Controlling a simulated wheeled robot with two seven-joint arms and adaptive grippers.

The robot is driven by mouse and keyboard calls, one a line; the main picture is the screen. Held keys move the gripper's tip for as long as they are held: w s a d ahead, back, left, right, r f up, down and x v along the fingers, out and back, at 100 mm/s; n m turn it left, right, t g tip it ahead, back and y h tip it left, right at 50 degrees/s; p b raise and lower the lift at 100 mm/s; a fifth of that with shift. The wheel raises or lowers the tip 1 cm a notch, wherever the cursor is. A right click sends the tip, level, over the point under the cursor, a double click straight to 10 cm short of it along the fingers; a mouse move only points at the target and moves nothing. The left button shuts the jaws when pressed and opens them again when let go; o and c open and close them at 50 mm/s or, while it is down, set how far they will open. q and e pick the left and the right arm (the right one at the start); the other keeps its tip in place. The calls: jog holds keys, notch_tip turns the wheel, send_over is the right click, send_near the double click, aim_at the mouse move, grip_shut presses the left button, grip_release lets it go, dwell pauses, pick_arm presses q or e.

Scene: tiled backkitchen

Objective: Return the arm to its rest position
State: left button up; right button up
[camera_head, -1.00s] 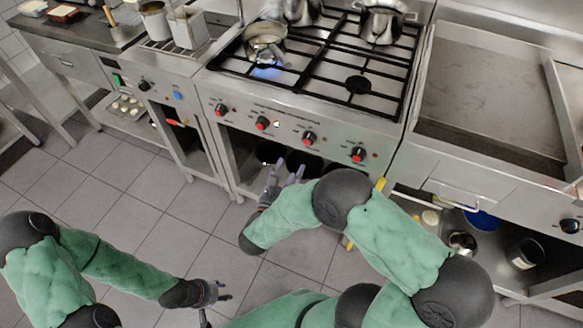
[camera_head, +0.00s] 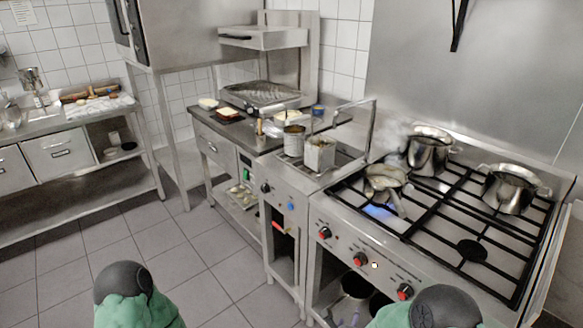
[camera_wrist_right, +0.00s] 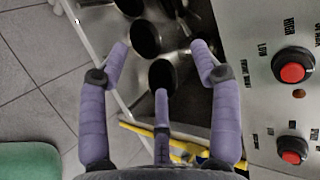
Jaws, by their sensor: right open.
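My right gripper (camera_wrist_right: 160,62) is open, its purple fingers spread with nothing between them. It is in front of the stove, beside the knob panel (camera_wrist_right: 288,110) and over the open shelf below.
The stove (camera_head: 472,251) carries a pan (camera_head: 385,180) over a blue flame and two metal pots (camera_head: 430,152) (camera_head: 508,190). Dark round pans (camera_wrist_right: 163,75) sit on the shelf below, near a yellow bar (camera_wrist_right: 150,131). The tiled floor (camera_head: 215,285) at the left is clear.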

jog(key=s+a+f+n+g+y+p, duration=0.1)
jog(key=s+a+f+n+g+y, duration=0.2)
jog(key=s+n, duration=0.4)
jog(key=s+a+f+n+g+y+p, duration=0.1)
jog(key=s+a+f+n+g+y, duration=0.2)
jog(key=s+n, duration=0.4)
jog(key=s+a+f+n+g+y+p, duration=0.2)
jog(key=s+f+n+g+y, duration=0.1)
jog(key=s+n, duration=0.4)
jog(key=shift+s+a+f+n+g, duration=0.2)
jog(key=shift+a+f+n+g, duration=0.15)
jog(key=shift+g, duration=0.55)
jog(key=shift+r, duration=0.1)
